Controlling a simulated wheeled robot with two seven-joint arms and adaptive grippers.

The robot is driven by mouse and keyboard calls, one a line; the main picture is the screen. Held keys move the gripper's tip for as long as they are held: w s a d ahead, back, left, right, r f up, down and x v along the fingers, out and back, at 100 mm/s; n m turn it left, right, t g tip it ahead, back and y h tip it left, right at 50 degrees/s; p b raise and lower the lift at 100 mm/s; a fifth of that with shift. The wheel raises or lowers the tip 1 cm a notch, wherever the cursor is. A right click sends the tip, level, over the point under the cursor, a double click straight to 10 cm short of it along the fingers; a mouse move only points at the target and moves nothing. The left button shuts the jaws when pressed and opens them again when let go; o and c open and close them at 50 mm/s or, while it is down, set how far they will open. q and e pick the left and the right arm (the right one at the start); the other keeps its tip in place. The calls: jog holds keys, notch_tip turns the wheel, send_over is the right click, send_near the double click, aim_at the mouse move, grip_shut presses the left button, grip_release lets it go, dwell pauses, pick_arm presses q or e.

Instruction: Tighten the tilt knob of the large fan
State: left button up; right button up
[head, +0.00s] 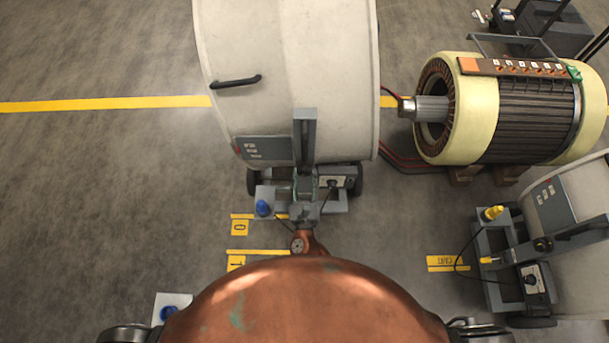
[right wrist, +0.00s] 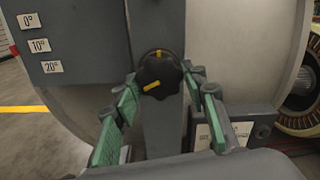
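The large fan (head: 290,60) is a big off-white drum at the top middle of the head view, with a grey upright bracket (head: 305,130) on its near side. Its tilt knob (right wrist: 160,72) is black and round with a yellow mark pointing to the lower left; a second yellow mark is at its top. My right gripper (head: 305,186) is at the foot of the bracket in the head view. In the right wrist view the right gripper (right wrist: 160,80) is open, with green-padded fingers apart on either side of the knob. Contact is not visible. My left gripper is out of view.
A grey plate (right wrist: 50,45) carries 0°, 10° and 20° labels. A blue cap (head: 262,207) stands on the fan's base. A second, smaller-looking fan (head: 575,215) on a cart is at the right. A cream-ended motor (head: 520,110) lies behind it.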

jog(key=c, duration=0.7)
